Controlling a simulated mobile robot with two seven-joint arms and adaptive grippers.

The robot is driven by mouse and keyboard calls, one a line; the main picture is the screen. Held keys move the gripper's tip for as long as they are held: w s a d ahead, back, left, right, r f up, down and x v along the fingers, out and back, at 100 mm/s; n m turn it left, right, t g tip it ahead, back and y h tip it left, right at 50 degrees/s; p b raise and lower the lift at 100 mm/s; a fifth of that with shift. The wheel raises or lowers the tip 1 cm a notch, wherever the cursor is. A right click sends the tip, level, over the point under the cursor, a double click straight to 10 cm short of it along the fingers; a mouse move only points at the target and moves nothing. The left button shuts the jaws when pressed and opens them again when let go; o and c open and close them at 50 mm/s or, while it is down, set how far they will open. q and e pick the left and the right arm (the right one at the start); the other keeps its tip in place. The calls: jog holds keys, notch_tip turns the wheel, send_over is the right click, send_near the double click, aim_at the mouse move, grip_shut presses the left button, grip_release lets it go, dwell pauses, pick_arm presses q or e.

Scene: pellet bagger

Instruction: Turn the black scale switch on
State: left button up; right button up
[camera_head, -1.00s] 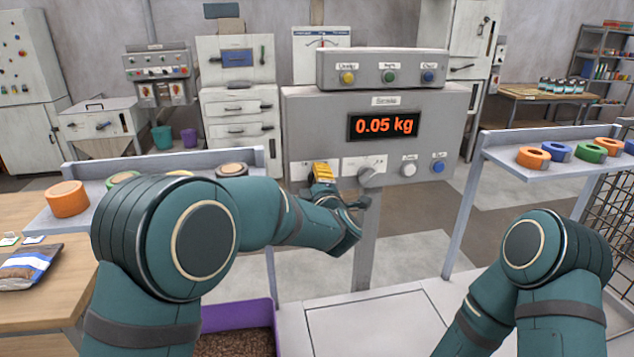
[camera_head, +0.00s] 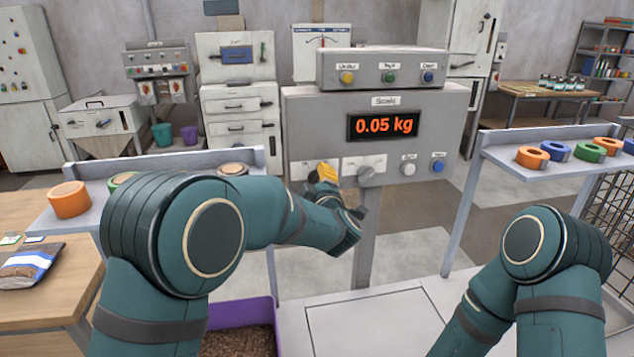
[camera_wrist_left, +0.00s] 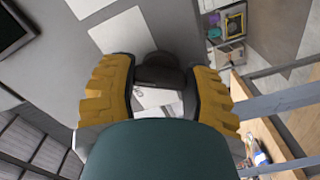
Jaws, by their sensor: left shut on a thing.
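The grey scale console (camera_head: 300,115) stands ahead, its display (camera_head: 383,125) lit with 0.05 kg in orange. My left gripper (camera_head: 326,176), with yellow fingers, is at the left white plate on the console's lower front. In the left wrist view, my left gripper (camera_wrist_left: 160,88) has its two fingers on either side of the black scale switch (camera_wrist_left: 160,70) and is shut on it. In the head view the gripper hides this switch, so I cannot read its position there. My right gripper is out of view.
A grey knob (camera_head: 371,175) sits just right of my left gripper, with a white button (camera_head: 408,168) and a blue button (camera_head: 437,166) beyond. Shelves with tape rolls flank the console. A purple bin (camera_head: 262,312) of pellets stands below.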

pick_arm(q)
jog(key=o, duration=1.2)
jog(key=s+d, duration=0.2)
jog(key=s, duration=0.9)
jog(key=shift+s+d, duration=0.2)
jog(key=shift+s, duration=0.2)
